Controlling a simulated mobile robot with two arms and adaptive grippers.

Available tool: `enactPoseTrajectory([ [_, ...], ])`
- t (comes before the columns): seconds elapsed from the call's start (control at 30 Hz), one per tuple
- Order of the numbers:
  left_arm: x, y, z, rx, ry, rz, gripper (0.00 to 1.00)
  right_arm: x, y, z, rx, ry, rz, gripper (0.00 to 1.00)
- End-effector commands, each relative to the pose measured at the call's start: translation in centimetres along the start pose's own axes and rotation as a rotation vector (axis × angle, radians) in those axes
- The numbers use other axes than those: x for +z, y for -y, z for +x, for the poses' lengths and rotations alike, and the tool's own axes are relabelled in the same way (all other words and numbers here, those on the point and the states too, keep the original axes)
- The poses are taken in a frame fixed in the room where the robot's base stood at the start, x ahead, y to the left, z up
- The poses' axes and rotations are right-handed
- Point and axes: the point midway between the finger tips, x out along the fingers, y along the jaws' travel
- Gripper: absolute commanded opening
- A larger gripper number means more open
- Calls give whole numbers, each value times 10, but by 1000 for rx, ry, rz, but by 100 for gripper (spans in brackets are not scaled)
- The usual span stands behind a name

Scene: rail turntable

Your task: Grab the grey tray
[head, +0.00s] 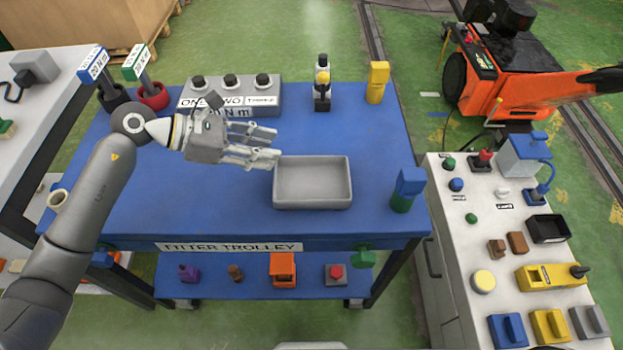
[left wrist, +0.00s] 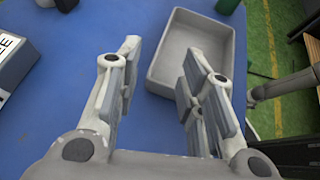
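The grey tray (head: 312,204) is a shallow, empty rectangular tray lying flat on the blue trolley top (head: 180,215), right of centre. My left gripper (head: 278,146) is open and empty, just off the tray's back left corner in the head view. In the left wrist view the two fingers (left wrist: 158,85) are spread apart, and the tray (left wrist: 160,82) lies beyond them, partly behind the right finger. I cannot tell whether that finger touches the tray. My right gripper does not show in either view.
A grey box with three knobs (head: 262,100) stands behind the gripper. A green and blue block (head: 408,190) stands right of the tray, and a yellow block (head: 377,82) at the back. A white bench (head: 450,235) with several parts is at the right. The trolley's front left top is clear.

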Motion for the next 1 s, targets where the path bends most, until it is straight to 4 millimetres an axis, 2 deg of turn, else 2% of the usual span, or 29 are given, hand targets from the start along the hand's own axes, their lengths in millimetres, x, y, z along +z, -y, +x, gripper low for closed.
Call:
enactPoseTrajectory([
  [0.1, 2, 0, 18, -2, 4, -4, 36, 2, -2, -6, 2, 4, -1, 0],
  [0.37, 2, 1, 40, -2, 5, -4, 36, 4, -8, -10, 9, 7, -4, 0],
  [0.6, 2, 1, 76, -2, 6, -6, 36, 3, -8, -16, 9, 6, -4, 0],
  [0.73, 2, 0, 84, 0, 5, -4, 36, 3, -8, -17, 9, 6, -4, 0],
  [0.93, 1, 0, 85, 0, 4, -3, 36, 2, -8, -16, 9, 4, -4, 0],
  [1.0, 1, 0, 85, 0, 4, -3, 29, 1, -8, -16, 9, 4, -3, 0],
])
